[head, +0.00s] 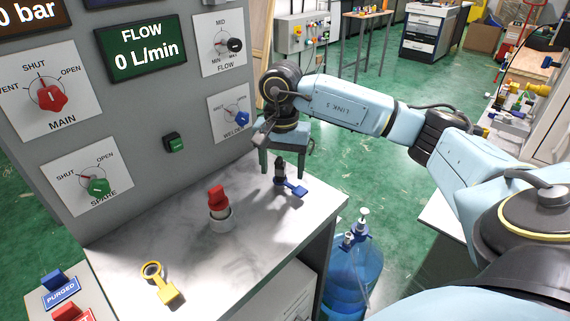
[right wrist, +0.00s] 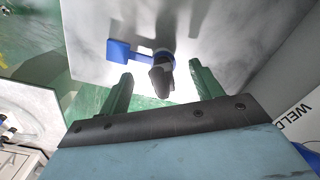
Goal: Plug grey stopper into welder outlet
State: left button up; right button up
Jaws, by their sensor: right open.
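A dark grey stopper (head: 279,165) stands upright at a blue ring with a flat blue tag (head: 293,187) on the counter's right part. In the right wrist view the stopper (right wrist: 161,77) overlaps the blue ring (right wrist: 163,56); I cannot tell how deep it sits. My right gripper (head: 282,166) is above the counter, pointing down, with its green fingers open on either side of the stopper. The fingers also show apart in the right wrist view (right wrist: 160,78). A blue WELDER knob (head: 242,118) is on the panel. My left gripper is out of view.
A red stopper (head: 218,198) stands in a white collar on the counter (head: 130,250), left of my gripper. A yellow tagged ring (head: 153,270) lies nearer the front. The grey panel (head: 150,100) rises behind. A blue water bottle (head: 352,268) stands beyond the counter's right edge.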

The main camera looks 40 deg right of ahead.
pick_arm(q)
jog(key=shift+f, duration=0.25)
pick_arm(e)
jog(key=shift+f, duration=0.15)
jog(key=shift+w+a+r+p, duration=0.1)
jog(key=shift+a+r+p, duration=0.1)
jog(key=shift+r+p, duration=0.35)
jog(key=shift+a+r+p, duration=0.2)
jog(key=shift+r+p, duration=0.1)
jog(key=shift+r, duration=0.3)
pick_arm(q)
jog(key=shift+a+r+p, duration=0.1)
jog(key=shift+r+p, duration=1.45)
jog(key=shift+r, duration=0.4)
pick_arm(e)
jog(key=shift+r, duration=2.1)
